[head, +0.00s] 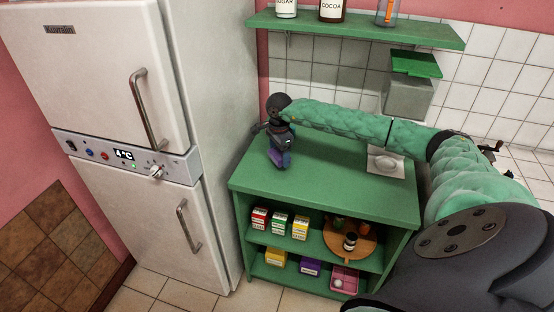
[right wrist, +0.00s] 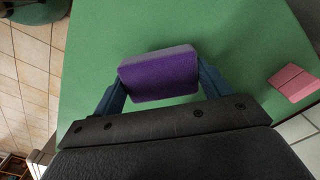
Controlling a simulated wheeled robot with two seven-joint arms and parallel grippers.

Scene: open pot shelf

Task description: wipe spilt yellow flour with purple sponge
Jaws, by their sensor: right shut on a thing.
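My right gripper (head: 281,150) is over the left part of the green counter top (head: 330,185). It is shut on the purple sponge (head: 284,161), which is at or just above the counter; I cannot tell if it touches. In the right wrist view the sponge (right wrist: 160,76) sits between the two blue fingers, over green surface. No yellow flour shows on the visible counter; the arm and gripper hide some of it. My left gripper is not in view.
A white fridge (head: 190,120) stands to the left. A wall shelf (head: 360,30) with jars hangs above. A white square item (head: 386,161) lies at the counter's back right. Small boxes (head: 279,225) and a round wooden tray (head: 367,250) are on the shelf below. A pink block (right wrist: 292,82) shows in the wrist view.

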